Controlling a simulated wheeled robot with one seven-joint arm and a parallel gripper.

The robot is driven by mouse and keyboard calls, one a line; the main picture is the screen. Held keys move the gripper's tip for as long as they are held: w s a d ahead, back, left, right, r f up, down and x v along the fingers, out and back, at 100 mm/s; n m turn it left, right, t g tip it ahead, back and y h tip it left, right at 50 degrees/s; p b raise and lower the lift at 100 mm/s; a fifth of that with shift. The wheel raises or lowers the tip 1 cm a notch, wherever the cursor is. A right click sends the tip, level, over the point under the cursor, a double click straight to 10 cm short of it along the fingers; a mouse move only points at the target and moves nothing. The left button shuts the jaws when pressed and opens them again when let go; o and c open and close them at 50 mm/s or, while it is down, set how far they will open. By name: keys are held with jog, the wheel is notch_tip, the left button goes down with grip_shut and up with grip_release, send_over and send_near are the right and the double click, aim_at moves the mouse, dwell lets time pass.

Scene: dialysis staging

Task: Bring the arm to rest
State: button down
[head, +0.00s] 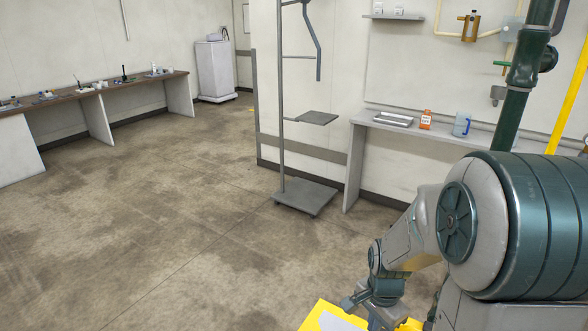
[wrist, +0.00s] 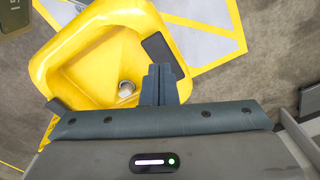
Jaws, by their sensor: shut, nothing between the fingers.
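My gripper (wrist: 160,70) shows in the wrist view with its two grey fingers together and nothing between them. It is above a yellow basin-like shape (wrist: 60,75) and appears apart from it, though the gap is hard to judge. A small round metallic item (wrist: 126,88) shows inside that yellow shape. In the head view my arm is folded low at the right, its end pointing down near the bottom edge. The fingers are not clear there.
A wall shelf (head: 480,133) at the right holds a metal tray (head: 393,120), an orange-and-white box (head: 426,120) and a blue-handled jug (head: 461,124). A long bench (head: 100,88) lines the left. The middle floor is clear.

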jog(key=s+a+r+n+t, duration=0.1)
jog(key=s+a+r+n, duration=0.1)
jog(key=s+r+n, duration=0.3)
jog(key=s+a+r+n+t, duration=0.2)
jog(key=s+r+n, duration=0.3)
jog(key=r, duration=0.5)
jog(key=shift+a+n, duration=0.75)
jog(key=shift+n, duration=0.45)
